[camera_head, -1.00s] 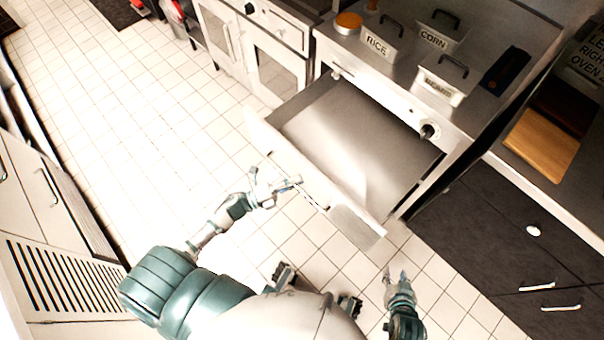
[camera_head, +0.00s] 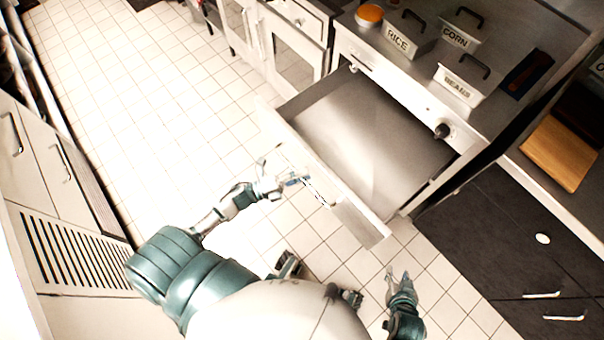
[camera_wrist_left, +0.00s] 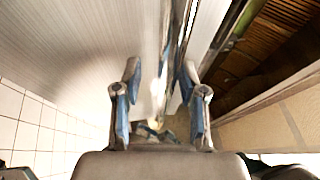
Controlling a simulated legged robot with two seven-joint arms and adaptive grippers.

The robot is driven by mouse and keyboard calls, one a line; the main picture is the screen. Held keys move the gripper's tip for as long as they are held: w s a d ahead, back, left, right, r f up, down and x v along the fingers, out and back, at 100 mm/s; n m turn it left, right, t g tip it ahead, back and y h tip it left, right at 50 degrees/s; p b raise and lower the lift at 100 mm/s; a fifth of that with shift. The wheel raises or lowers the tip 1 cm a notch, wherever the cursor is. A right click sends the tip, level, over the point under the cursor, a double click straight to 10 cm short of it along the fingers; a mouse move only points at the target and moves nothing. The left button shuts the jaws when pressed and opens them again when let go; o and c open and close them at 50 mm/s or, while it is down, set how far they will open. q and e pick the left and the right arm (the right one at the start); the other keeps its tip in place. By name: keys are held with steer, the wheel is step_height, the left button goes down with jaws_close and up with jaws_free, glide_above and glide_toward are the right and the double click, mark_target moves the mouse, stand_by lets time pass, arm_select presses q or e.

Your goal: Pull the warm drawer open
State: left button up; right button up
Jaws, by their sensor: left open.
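The warm drawer (camera_head: 360,212) stands pulled out from the steel counter unit, and its flat metal inside shows as empty in the head view. My left gripper (camera_head: 285,172) is at the outer side of the drawer's front panel, near its middle. In the left wrist view the left gripper's two fingers (camera_wrist_left: 160,95) are apart, with a thin upright edge or bar between or just beyond them; I cannot tell if they touch it. My right gripper (camera_head: 392,275) is low over the floor, right of the drawer's near corner, with its fingers apart and nothing between them.
Containers labelled rice (camera_head: 398,42), corn (camera_head: 455,38) and beans (camera_head: 462,85) stand on the counter, beside an orange-topped jar (camera_head: 369,15). A wooden board (camera_head: 560,150) lies on the right counter. Dark drawers (camera_head: 490,240) are below it. The tiled floor on the left is free.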

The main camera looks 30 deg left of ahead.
arm_select(q)
steer(key=v, duration=1.1)
steer(key=shift+s+a+f, duration=0.25)
steer(key=shift+a, duration=0.05)
step_height(320, 180, down, 13)
steer(key=w+a+n+g+y+p, duration=0.1)
steer(key=a+n+g+y+p, duration=0.15)
steer(key=n+y+p, duration=0.75)
steer(key=s+d+f+n+g+y, duration=0.1)
steer(key=s+d+f+n+g, duration=0.4)
steer(key=s+n, duration=0.2)
steer(key=s+d+f+n+g+y, duration=0.2)
steer(key=s+d+f+n+g, duration=0.3)
steer(key=s+n, duration=0.3)
steer(key=shift+s+f, duration=0.3)
steer(key=shift+s, duration=0.85)
arm_select(e)
steer(key=s+d+f+g, duration=0.1)
steer(key=s+f+g, duration=0.1)
steer(key=s+f, duration=0.2)
steer(key=s+d+f+g+h, duration=0.1)
steer(key=s+f, duration=0.3)
steer(key=f, duration=0.6)
steer(key=s+d+f+g, duration=0.1)
steer(key=s+f+g, duration=0.2)
steer(key=s+f, duration=0.2)
step_height(320, 180, down, 3)
steer(key=shift+d+r, duration=0.2)
steer(key=shift+d, duration=0.05)
